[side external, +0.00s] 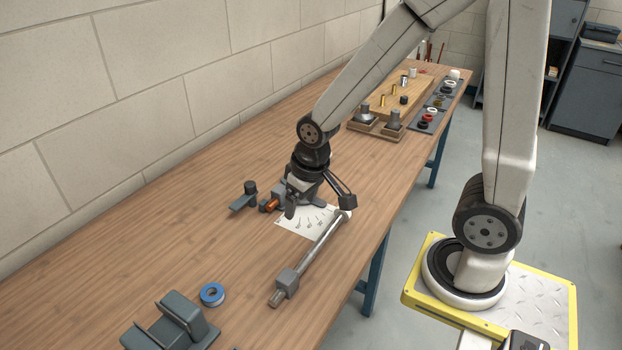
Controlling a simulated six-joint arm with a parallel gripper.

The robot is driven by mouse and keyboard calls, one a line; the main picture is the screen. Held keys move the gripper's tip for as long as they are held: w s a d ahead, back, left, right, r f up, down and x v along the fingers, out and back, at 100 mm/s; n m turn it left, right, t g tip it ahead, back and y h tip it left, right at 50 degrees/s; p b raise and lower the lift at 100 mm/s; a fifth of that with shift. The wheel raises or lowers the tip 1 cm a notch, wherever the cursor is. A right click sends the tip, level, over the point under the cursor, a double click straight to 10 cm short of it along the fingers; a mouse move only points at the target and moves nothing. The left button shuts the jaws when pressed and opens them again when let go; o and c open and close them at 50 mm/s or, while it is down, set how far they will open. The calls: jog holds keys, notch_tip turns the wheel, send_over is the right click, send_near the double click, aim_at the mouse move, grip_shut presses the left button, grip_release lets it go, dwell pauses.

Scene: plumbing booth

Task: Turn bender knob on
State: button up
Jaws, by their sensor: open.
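My gripper (318,208) is open, with its fingers spread above the marked white card (318,222) and the far end of a grey metal bar (318,250). The bar lies slanted on the bench with a grey block (287,281) around its near end. A small dark grey device with an orange part (271,206) sits just left of my gripper and is partly hidden by it. A short dark cylinder (250,187) stands at its left. I cannot tell which part is the bender knob or whether it is on. Nothing shows between my fingers.
A blue-and-white tape roll (212,294) and a grey cradle (172,323) lie at the near end of the wooden bench (150,245). A wooden board (410,98) with fittings and a dark strip of rings (437,108) are at the far end. A block wall runs along the left.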

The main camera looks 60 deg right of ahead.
jog(key=w+d+m+g, duration=0.1)
jog(key=w+d+m, duration=0.15)
jog(key=w, duration=0.35)
jog(key=w+d+m, duration=0.1)
jog(key=w+m, duration=0.2)
jog(key=w, duration=0.3)
jog(key=m+g, duration=0.1)
jog(key=m, duration=0.4)
send_over(250, 183)
jog(key=f, duration=0.2)
jog(key=s+f, duration=0.1)
jog(key=shift+a, duration=0.35)
jog(key=shift+w+d+f+m, duration=0.3)
jog(key=shift+w+d+m, duration=0.15)
jog(key=shift+w, duration=0.15)
jog(key=shift+f, duration=0.1)
jog(key=shift+f, duration=3.8)
grip_shut()
